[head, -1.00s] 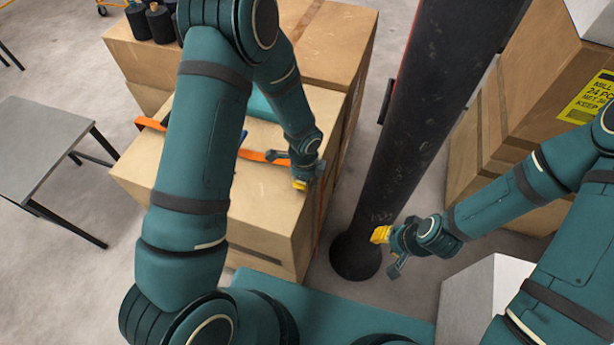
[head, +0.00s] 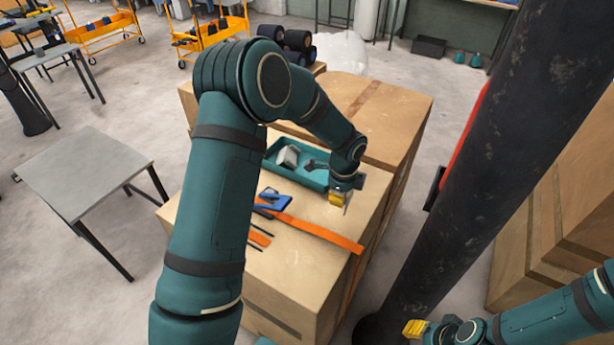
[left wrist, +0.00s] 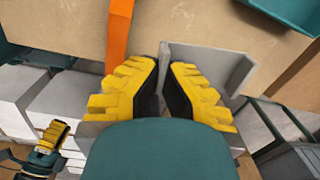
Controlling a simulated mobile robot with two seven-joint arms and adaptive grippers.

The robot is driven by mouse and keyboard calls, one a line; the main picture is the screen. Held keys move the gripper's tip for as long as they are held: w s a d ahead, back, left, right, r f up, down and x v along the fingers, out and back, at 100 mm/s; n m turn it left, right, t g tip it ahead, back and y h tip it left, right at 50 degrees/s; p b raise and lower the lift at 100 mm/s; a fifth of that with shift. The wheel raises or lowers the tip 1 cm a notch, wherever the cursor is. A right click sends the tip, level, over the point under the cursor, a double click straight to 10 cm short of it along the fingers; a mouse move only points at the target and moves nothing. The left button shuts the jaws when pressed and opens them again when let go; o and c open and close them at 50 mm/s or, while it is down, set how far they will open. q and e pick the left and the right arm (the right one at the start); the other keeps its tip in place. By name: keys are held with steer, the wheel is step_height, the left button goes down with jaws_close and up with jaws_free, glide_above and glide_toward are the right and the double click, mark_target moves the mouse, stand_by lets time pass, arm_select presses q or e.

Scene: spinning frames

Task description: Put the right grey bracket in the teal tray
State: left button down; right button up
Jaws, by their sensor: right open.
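The teal tray (head: 318,184) lies on the cardboard box, partly hidden behind my left arm. A pale grey bracket-like piece (head: 288,156) and a darker piece (head: 314,165) lie in it. My left gripper (head: 341,198) is over the box at the tray's near right corner. In the left wrist view its fingers (left wrist: 165,62) are close together on one flange of a grey bracket (left wrist: 212,66), which sticks out to the right; the tray's corner (left wrist: 290,12) shows at top right. My right gripper (head: 415,328) is open and empty, low by the dark column.
An orange strap (head: 320,232) crosses the box top (head: 300,275). A blue tool (head: 272,203) lies beside it. The dark column (head: 465,150) rises right of the box. A grey table (head: 85,175) stands at left.

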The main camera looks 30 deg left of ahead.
arm_select(q)
steer(key=w+a+r+n+b, duration=0.1)
steer(key=w+a+r+n, duration=0.1)
steer(key=w+a, duration=0.55)
step_height(320, 180, up, 2)
steer(key=n, duration=0.1)
glide_above(310, 186)
steer(key=f, duration=0.3)
steer(key=f+b, duration=0.1)
steer(key=f, duration=0.2)
steer(key=f+b, duration=0.1)
steer(key=f, duration=0.3)
steer(key=shift+w+a, duration=0.2)
steer(key=shift+w, duration=0.2)
steer(key=shift+r, duration=0.15)
arm_select(e)
steer(key=f, duration=0.1)
steer(key=s+f, duration=0.1)
steer(key=f, duration=0.1)
steer(key=shift+s+a, duration=0.1)
steer(key=shift+f, duration=0.15)
arm_select(q)
steer(key=c, duration=1.6)
jaws_free()
steer(key=shift+f, duration=0.2)
steer(key=o, duration=0.5)
steer(key=shift+c, duration=0.2)
steer(key=shift+r, duration=0.1)
